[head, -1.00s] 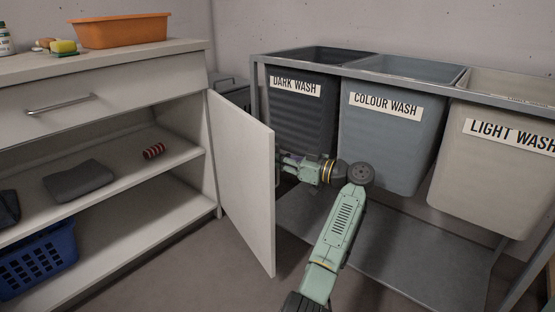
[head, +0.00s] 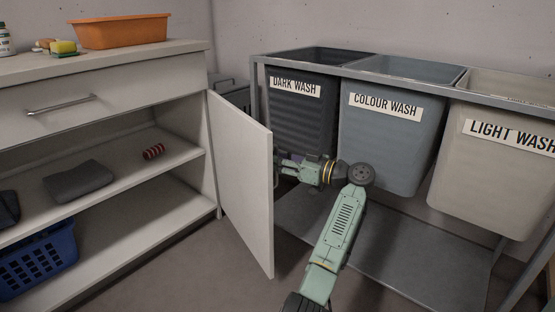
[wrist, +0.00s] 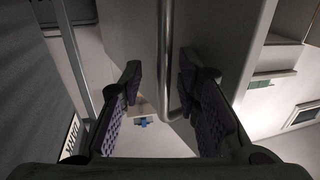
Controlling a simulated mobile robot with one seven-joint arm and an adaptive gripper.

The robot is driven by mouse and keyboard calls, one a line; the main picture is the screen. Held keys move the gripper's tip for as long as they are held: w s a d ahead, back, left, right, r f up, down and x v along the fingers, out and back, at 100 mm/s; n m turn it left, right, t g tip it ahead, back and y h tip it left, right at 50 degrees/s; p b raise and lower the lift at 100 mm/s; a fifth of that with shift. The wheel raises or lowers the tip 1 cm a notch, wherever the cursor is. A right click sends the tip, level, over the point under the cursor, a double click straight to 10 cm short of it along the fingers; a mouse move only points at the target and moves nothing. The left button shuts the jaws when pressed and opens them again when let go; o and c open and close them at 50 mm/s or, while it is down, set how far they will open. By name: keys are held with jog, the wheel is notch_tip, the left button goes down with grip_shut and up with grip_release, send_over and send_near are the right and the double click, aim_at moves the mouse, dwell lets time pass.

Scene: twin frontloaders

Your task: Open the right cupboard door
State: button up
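The right cupboard door (head: 240,180) is a pale panel standing wide open, swung out from the right side of the cupboard (head: 110,110). Its inner face shows in the head view and its outer face is hidden there. In the wrist view, the outer face (wrist: 210,40) carries a vertical metal bar handle (wrist: 165,60). My gripper (wrist: 160,78) is open on the outer side of the door, with the handle showing in the gap between its purple-padded fingers. I cannot see either finger pressing on the handle. In the head view the fingers are mostly hidden behind the door's edge.
A laundry rack with a dark bin (head: 302,115), a blue-grey bin (head: 385,140) and a light bin (head: 500,170) stands close behind my arm. Cupboard shelves hold a grey cloth (head: 78,181), a red striped roll (head: 153,151) and a blue basket (head: 40,260).

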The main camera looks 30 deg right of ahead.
jog(key=v, duration=1.2)
jog(key=shift+c, duration=0.4)
